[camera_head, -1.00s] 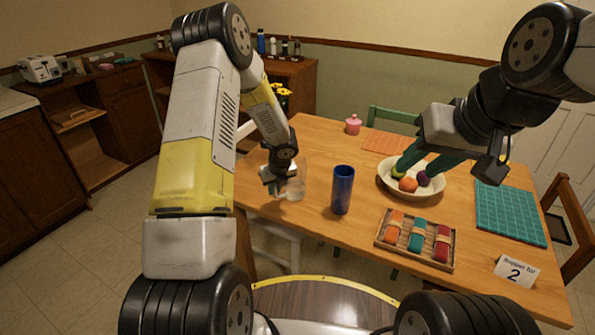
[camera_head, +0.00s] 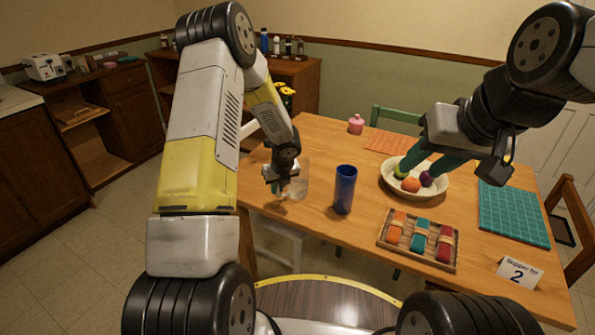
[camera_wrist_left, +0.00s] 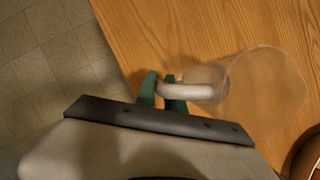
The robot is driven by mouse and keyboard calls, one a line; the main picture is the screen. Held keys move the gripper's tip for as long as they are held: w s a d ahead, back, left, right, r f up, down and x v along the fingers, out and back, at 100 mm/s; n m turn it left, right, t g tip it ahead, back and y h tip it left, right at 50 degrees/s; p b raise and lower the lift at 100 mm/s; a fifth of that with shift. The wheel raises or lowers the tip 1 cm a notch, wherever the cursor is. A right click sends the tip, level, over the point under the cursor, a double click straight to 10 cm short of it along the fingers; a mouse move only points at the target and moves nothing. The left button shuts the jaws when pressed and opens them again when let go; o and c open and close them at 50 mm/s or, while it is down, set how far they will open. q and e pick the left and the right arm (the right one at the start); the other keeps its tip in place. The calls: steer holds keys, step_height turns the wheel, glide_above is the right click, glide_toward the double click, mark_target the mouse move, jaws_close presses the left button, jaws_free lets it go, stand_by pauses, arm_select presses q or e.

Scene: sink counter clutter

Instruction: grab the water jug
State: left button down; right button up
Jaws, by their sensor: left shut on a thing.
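The water jug is clear and see-through (camera_head: 298,183), with a pale handle on its left side. It is at the left end of the wooden table, near the front edge. In the left wrist view the jug's round body (camera_wrist_left: 265,92) is at the right, with the handle (camera_wrist_left: 192,91) reaching toward my fingers. My left gripper (camera_head: 279,186) is shut on the handle, its green fingers (camera_wrist_left: 160,92) on either side of it. I cannot tell whether the jug touches the table. My right gripper (camera_head: 416,172) is open above the fruit bowl.
A blue tumbler (camera_head: 345,190) stands to the right of the jug. Further right are the fruit bowl (camera_head: 390,187), a tray of rolled napkins (camera_head: 397,246), a teal placemat (camera_head: 512,214) and a number card (camera_head: 519,272). A pink jar (camera_head: 356,125) stands at the back.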

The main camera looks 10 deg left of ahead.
arm_select(q)
steer(key=shift+r, duration=0.15)
steer(key=shift+r, duration=1.7)
steer(key=s+d, duration=0.3)
steer(key=s, duration=0.4)
steer(key=s+d+r, duration=0.1)
steer(key=s+d, duration=0.2)
steer(key=s, duration=0.4)
steer(key=shift+s+r, duration=0.15)
steer(key=shift+s, duration=0.2)
steer(key=shift+w, duration=0.1)
stand_by(0.6)
